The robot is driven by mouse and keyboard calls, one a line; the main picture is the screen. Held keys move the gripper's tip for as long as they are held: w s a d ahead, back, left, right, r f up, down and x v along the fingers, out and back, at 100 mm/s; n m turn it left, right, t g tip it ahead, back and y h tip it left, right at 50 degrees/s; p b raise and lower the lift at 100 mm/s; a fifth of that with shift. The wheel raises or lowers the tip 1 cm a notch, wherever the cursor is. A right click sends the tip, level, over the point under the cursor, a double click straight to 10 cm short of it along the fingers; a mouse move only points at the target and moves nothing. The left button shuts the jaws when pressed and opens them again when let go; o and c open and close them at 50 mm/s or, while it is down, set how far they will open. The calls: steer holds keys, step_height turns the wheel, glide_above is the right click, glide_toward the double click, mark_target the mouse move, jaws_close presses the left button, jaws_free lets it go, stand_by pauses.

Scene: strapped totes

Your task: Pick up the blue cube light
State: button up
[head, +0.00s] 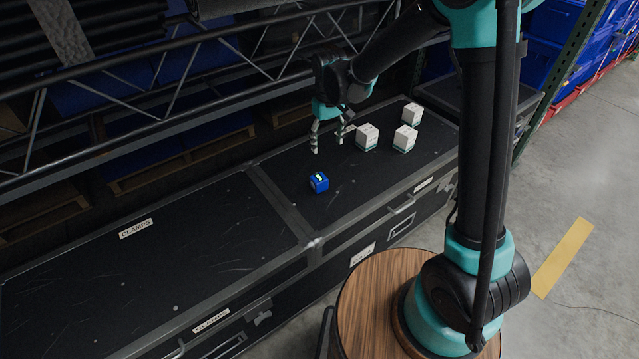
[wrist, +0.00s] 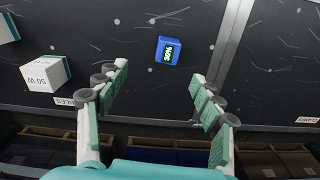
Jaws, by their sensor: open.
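The blue cube light (head: 319,182) sits on the black top of a flight case, with a lit green-yellow display on its upper face. In the wrist view the blue cube light (wrist: 170,51) shows beyond the fingertips, roughly between their lines, and its display seems to read a percentage. My gripper (head: 328,147) is open and empty above the case, behind the cube in the head view and apart from it. In the wrist view my gripper (wrist: 160,85) has its two pale green-padded fingers spread wide.
Several white boxes with teal bases, one of them a white box (head: 367,137), stand right of my gripper. A white box (wrist: 46,72) shows left in the wrist view. A metal truss (head: 180,60) runs behind the case (head: 150,275). The case top left of the cube is clear.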

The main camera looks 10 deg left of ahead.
steer(key=a, duration=0.1)
glide_toward(319, 178)
steer(key=f, duration=0.6)
steer(key=shift+w+d+f, duration=0.1)
steer(key=shift+w+d, duration=0.15)
steer(key=shift+d, duration=0.05)
steer(key=shift+s+a+f, duration=0.1)
steer(key=shift+a+f, duration=0.1)
steer(key=shift+f, duration=1.1)
steer(key=shift+a+f, duration=0.2)
steer(key=shift+f, duration=1.1)
steer(key=c, duration=1.4)
steer(key=shift+r, duration=0.1)
steer(key=shift+c, duration=0.2)
